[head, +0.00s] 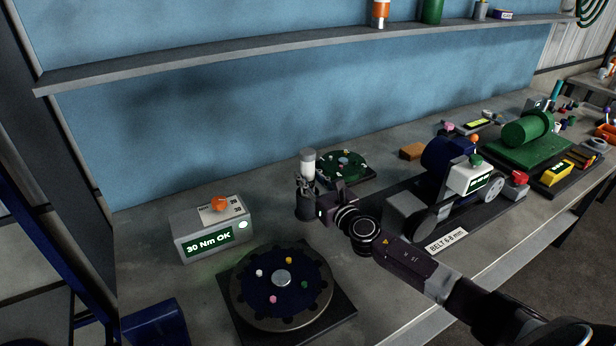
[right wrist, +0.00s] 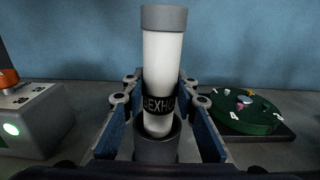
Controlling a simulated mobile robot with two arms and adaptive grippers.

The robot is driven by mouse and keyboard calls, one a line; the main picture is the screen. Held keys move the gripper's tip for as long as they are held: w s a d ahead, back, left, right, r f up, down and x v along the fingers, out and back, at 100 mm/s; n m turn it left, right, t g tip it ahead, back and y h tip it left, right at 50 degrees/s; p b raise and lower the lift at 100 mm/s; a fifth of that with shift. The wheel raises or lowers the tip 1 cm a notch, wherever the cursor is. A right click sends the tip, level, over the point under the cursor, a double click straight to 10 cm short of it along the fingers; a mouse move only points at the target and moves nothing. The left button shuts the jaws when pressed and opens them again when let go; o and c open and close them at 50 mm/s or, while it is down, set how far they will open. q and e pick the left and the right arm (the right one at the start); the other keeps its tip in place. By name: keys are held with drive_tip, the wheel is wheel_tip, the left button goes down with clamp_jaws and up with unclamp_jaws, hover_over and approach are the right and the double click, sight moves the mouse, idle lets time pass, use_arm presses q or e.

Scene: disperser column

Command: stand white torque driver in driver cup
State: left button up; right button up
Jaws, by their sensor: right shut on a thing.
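The white torque driver (head: 308,163) has a grey cap and a dark lettered band, and it stands about upright. It also shows in the right wrist view (right wrist: 162,75), with its lower end inside the mouth of the dark driver cup (right wrist: 157,150). The cup (head: 305,207) stands on the bench below the gripper fingers. My right gripper (head: 306,186) is shut on the driver, with one finger on each side near the dark band. How deep the driver sits in the cup is hidden. My left gripper is not in view.
A grey torque tester (head: 178,236) reading "30 Nm OK" stands left of the cup. A round dark fixture (head: 256,302) lies in front, and a green disc (head: 345,160) lies behind right. A belt machine (head: 447,160) stands to the right.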

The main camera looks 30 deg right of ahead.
drive_tip(key=shift+r, duration=0.25)
drive_tip(key=o, duration=1.1)
drive_tip(key=shift+o, duration=0.6)
drive_tip(key=shift+s+f, duration=0.1)
drive_tip(key=shift+f, duration=0.2)
drive_tip(key=s, duration=1.2)
drive_tip(key=shift+d+r, duration=0.2)
drive_tip(key=shift+r, duration=0.1)
drive_tip(key=shift+r, duration=0.1)
